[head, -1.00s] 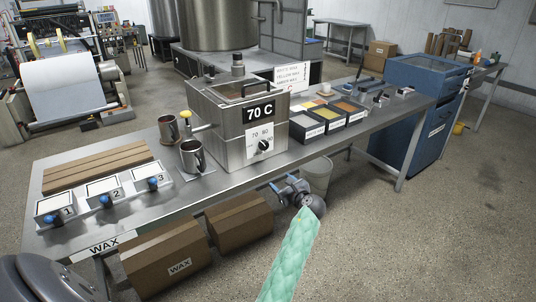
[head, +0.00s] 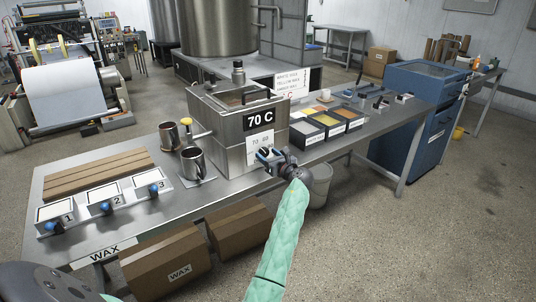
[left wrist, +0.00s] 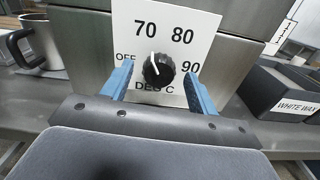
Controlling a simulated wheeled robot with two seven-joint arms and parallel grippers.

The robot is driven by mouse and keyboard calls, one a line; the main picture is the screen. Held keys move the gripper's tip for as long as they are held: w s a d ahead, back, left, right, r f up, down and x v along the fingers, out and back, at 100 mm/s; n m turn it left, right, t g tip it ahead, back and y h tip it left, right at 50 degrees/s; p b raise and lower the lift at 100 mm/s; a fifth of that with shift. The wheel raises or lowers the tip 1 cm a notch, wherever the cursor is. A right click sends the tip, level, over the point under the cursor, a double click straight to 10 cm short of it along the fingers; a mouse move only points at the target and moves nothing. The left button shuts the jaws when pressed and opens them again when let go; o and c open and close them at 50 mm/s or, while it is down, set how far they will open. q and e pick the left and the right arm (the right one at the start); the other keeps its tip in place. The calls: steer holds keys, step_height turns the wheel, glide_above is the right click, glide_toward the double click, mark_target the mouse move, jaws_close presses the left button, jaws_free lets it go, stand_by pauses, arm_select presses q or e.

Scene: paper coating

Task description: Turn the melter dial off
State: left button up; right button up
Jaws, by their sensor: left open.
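The melter (head: 205,115) is a steel box with a 70 C display (head: 260,118), standing on the steel table. Its black dial (left wrist: 158,69) is on a white plate (left wrist: 165,20) marked OFF, 70, 80 and 90 DEG C. The dial's white pointer line points up and slightly left, towards 70. My left gripper (head: 267,155) is in front of the dial and partly hides it in the head view. In the left wrist view its blue fingers (left wrist: 159,71) are open, one on each side of the dial, with gaps showing. My right gripper is not in view.
Two metal mugs (head: 193,165) stand left of the melter. Black wax trays (head: 308,138) stand to its right. Numbered units (head: 105,197) and brown bars (head: 98,174) lie at the table's left. Cardboard boxes (head: 160,265) and a bucket (head: 320,186) are below.

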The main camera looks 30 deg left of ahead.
arm_select(q)
steer(key=shift+a, duration=0.2)
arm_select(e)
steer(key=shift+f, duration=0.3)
arm_select(q)
steer(key=c, duration=1)
